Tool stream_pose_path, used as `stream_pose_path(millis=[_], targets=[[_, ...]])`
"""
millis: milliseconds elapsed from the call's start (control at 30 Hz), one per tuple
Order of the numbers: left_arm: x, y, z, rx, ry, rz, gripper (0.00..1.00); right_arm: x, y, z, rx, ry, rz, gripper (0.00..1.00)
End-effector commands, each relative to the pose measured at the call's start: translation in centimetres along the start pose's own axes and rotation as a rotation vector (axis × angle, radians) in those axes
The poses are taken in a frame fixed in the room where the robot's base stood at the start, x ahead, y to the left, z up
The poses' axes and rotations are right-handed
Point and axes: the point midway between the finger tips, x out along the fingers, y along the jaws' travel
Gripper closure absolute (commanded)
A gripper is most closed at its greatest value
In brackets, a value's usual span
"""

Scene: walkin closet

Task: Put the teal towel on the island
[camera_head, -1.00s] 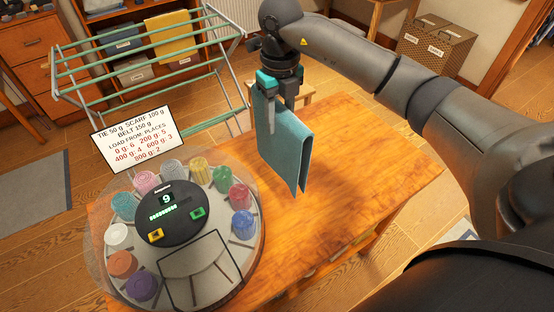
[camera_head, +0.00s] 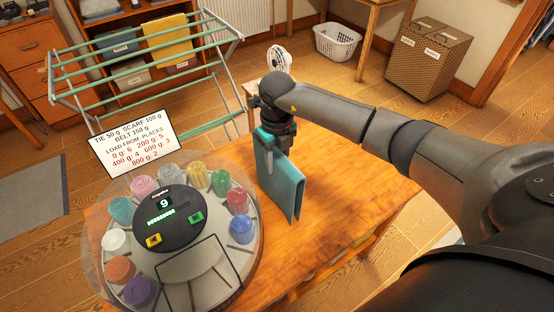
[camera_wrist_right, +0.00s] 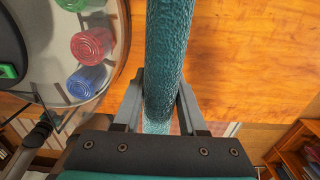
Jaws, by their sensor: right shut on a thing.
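The teal towel (camera_head: 287,186) is folded and hangs upright from my right gripper (camera_head: 276,140) over the wooden top of the island (camera_head: 340,193). Its lower edge is close to the wood; I cannot tell whether it touches. In the right wrist view the towel (camera_wrist_right: 168,60) runs between the two fingers of my right gripper (camera_wrist_right: 160,105), which are shut on it. The island top (camera_wrist_right: 235,65) shows behind it. My left gripper is not in view.
A round carousel (camera_head: 235,255) with rolled coloured items and a dark display (camera_head: 166,217) stands on the island's left. A sign (camera_head: 133,142) rises behind it. A drying rack (camera_head: 150,70) stands behind. The island's right part is clear. A white basket (camera_head: 338,42) and wicker hampers (camera_head: 428,60) are farther back.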

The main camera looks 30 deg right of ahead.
Motion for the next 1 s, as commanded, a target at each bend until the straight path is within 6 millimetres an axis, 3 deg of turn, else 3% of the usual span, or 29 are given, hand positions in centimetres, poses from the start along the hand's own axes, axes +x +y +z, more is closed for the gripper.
stream_pose_path(millis=[167,200,467,800,1000], targets=[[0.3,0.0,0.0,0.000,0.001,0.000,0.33,0.3,0.0,0.0,0.001,-0.001,0.000,1.00],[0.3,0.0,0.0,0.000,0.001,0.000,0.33,0.4,0.0,0.0,0.001,0.000,0.000,0.58],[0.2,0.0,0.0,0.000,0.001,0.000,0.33,0.2,0.0,0.0,0.001,0.001,0.000,0.29],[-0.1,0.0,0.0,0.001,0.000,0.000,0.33,-0.2,0.0,0.0,0.001,0.001,0.000,0.29],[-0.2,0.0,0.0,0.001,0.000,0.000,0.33,-3.6,-0.1,0.1,0.000,-0.005,-0.001,0.29]])
